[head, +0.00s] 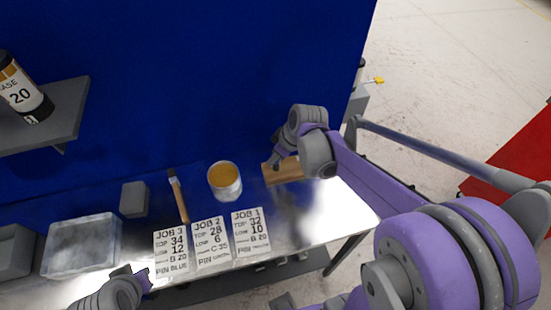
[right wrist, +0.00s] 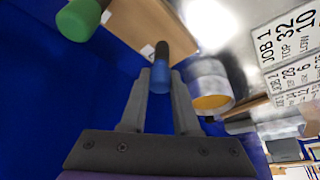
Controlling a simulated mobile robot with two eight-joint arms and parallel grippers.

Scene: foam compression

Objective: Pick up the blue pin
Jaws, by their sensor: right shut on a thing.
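The blue pin (right wrist: 160,78), with a dark end, sits between the fingertips of my right gripper (right wrist: 160,76) in the right wrist view. My right gripper (head: 276,165) is shut on it, over the left end of a wooden block (head: 288,172) on the table. In the head view the pin is too small and hidden to tell. The wooden block also shows behind the pin in the right wrist view (right wrist: 140,22). I cannot tell whether the pin still touches the block. My left gripper (head: 142,277) is at the table's front edge; its jaws are unclear.
A green pin (right wrist: 78,18) shows near the block. A can with yellow contents (head: 225,182), a brush (head: 179,197), job cards (head: 212,244), a grey block (head: 133,199) and a clear tray (head: 50,262) stand left. A shelf (head: 65,110) holds a bottle (head: 22,90).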

